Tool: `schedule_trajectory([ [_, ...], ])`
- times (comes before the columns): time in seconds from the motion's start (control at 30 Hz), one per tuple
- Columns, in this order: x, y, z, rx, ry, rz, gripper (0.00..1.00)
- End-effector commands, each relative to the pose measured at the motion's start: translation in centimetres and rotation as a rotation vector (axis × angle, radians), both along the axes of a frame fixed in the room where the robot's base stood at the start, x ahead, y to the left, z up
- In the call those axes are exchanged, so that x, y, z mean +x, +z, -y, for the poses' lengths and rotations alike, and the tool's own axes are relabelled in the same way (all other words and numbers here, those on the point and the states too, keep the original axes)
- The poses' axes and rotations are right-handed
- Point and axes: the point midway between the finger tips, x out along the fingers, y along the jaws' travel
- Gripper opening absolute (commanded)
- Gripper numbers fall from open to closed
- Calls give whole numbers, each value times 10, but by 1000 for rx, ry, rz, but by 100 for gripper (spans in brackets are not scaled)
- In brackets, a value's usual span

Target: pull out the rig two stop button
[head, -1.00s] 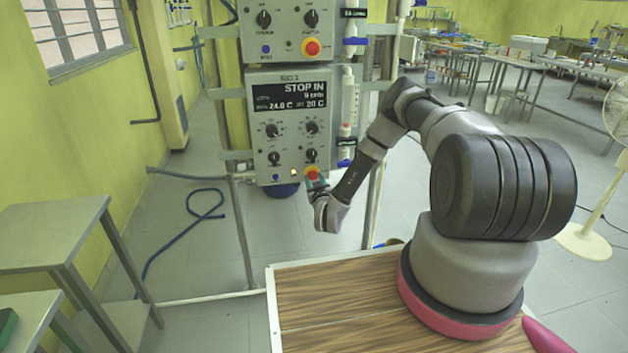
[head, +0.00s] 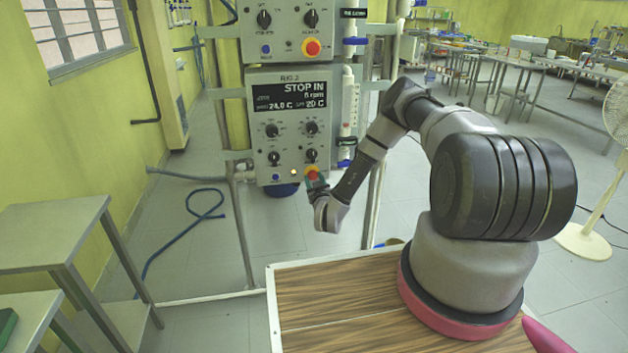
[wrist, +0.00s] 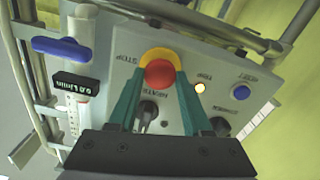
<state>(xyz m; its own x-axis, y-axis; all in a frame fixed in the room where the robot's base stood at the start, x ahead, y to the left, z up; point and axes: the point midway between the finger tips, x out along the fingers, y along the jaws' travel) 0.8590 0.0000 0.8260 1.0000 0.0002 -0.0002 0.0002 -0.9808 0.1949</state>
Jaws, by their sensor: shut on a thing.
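The rig two control box (head: 290,108) hangs on the metal frame, and its display reads "STOP IN". The red rig two stop button (wrist: 159,73) sits on a yellow collar at the lower right of the box, and it also shows in the head view (head: 312,172). My gripper (wrist: 160,85) is at the button, with its two green fingers on either side of the red cap, shut on it. In the head view my gripper (head: 313,181) partly hides the button's lower part.
Another control box (head: 290,30) with its own red button (head: 312,47) hangs above. Black knobs (wrist: 146,113) and a lit yellow lamp (wrist: 200,88) are close to the fingers. A flow tube with a blue valve (head: 346,163) stands right of the box. Floor to the left is mostly free.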

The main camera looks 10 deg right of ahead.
Motion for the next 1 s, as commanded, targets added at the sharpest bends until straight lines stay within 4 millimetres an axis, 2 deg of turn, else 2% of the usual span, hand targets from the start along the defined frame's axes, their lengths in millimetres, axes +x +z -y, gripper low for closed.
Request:
schedule_trajectory([
  [0.43, -6, 0, -1, -1, 1, -1, 0],
  [0.47, -6, -1, -1, -1, 1, -1, 57],
  [0.5, -6, -1, -1, -1, 1, -1, 72],
  [0.53, -6, 0, -1, 0, 1, -1, 80],
  [0.87, -7, 0, 0, 0, 0, -1, 80],
  [1.0, -21, -2, 1, 0, -2, -4, 80],
])
